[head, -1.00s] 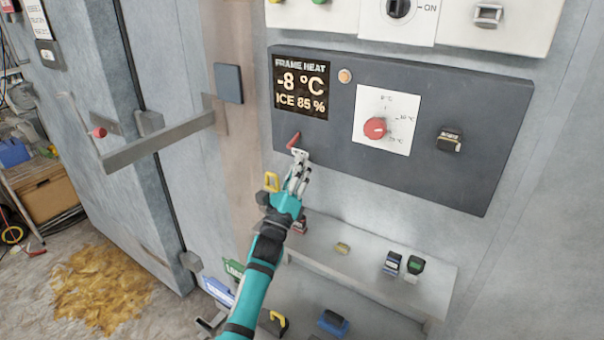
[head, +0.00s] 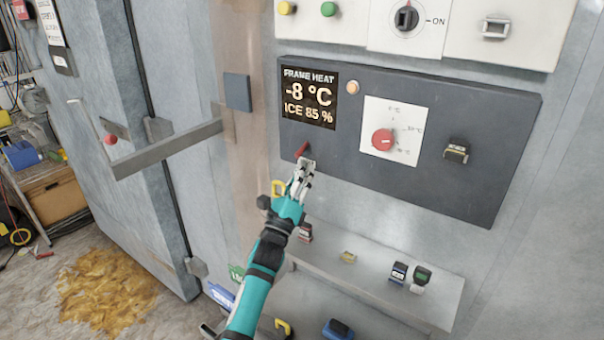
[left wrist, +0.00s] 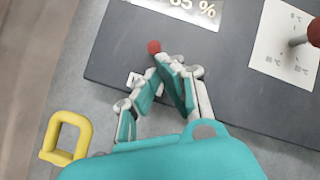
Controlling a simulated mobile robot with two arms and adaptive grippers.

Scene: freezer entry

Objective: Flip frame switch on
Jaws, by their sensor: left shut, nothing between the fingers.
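The dark frame heat panel (head: 420,185) is on the wall and its display (head: 309,97) reads FRAME HEAT, -8 °C, ICE 85 %. A small red lever switch (head: 301,150) sits below the display; its red tip (left wrist: 153,47) shows in the left wrist view. My left gripper (head: 304,164) is shut and empty, with its fingertips right at the switch's lower end. In the left wrist view the fingertips (left wrist: 166,62) are just below the red tip; I cannot tell whether they touch. The fingers partly hide the switch's base. My right gripper is not in view.
A shelf (head: 370,280) with small items is below. A yellow handle (left wrist: 66,136) is left of the gripper. A door latch bar (head: 165,150) projects at left.

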